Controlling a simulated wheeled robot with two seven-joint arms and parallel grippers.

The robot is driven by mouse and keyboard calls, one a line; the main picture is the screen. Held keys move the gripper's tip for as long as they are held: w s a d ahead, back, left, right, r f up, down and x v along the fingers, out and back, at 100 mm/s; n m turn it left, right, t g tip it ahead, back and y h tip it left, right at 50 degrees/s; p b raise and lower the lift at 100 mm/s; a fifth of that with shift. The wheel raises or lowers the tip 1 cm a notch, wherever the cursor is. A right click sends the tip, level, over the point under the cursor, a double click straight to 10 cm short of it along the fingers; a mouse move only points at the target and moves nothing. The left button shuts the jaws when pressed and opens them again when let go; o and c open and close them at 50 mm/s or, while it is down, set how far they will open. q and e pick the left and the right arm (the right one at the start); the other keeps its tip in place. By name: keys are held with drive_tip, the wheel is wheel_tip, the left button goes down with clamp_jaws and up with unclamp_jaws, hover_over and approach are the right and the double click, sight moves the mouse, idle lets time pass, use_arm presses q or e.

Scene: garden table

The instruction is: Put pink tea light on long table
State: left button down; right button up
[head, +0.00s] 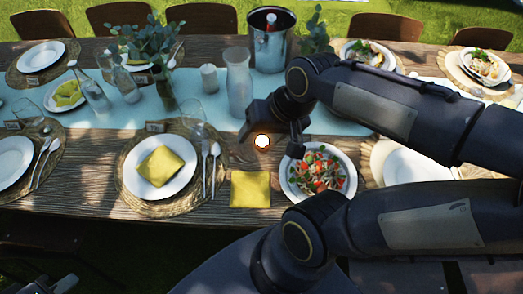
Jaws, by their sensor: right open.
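A small tea light (262,142), bright white with an orange-pink rim, shows on the long wooden table (225,158) near the front edge of the runner. My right gripper (271,141) is open. Its fingers show on either side of the tea light, with a gap to each; I cannot tell their height above the table. At the bottom left corner a small part of my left gripper (52,286) shows, cut off by the frame, so its jaws cannot be read.
A yellow napkin (250,189) and a salad plate (318,173) lie in front of the tea light. A white vase (238,82), a metal bucket (269,40) and a white candle (209,78) stand behind it. A place setting with a plate (160,190) and cutlery is to the left.

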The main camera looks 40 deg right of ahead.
drive_tip(key=s+a+n, duration=0.1)
drive_tip(key=s+a+n+t+y, duration=0.1)
drive_tip(key=s+a+n, duration=0.1)
drive_tip(key=s, duration=0.1)
drive_tip(key=shift+s+a+r+n, duration=0.1)
drive_tip(key=shift+a+r+n, duration=0.15)
drive_tip(key=shift+n, duration=0.15)
idle(0.9)
